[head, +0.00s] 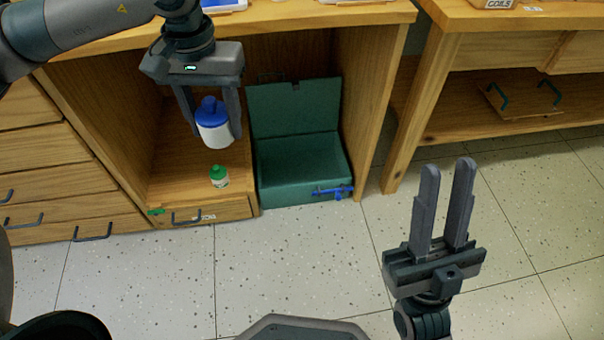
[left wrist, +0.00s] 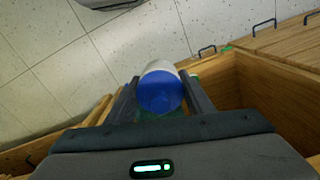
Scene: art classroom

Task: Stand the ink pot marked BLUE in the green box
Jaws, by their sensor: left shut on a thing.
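A white pot with a blue lid (head: 214,134) hangs between the fingers of my left gripper (head: 213,126), lid upward and slightly tilted. My left gripper is shut on it, above the low wooden shelf. In the left wrist view the blue lid (left wrist: 160,93) faces the camera between both fingers. No marking on the pot can be read. The green box (head: 300,170) stands to the right of the pot, its lid (head: 293,107) raised at the back and its inside empty as far as I see. My right gripper (head: 448,166) is empty, fingers apart, over the floor at the right.
A small white bottle with a green cap (head: 219,176) stands on the shelf (head: 180,172) below the held pot. A wooden side panel (head: 366,90) rises right of the box. A blue latch (head: 334,192) is on the box's front. The floor ahead is clear.

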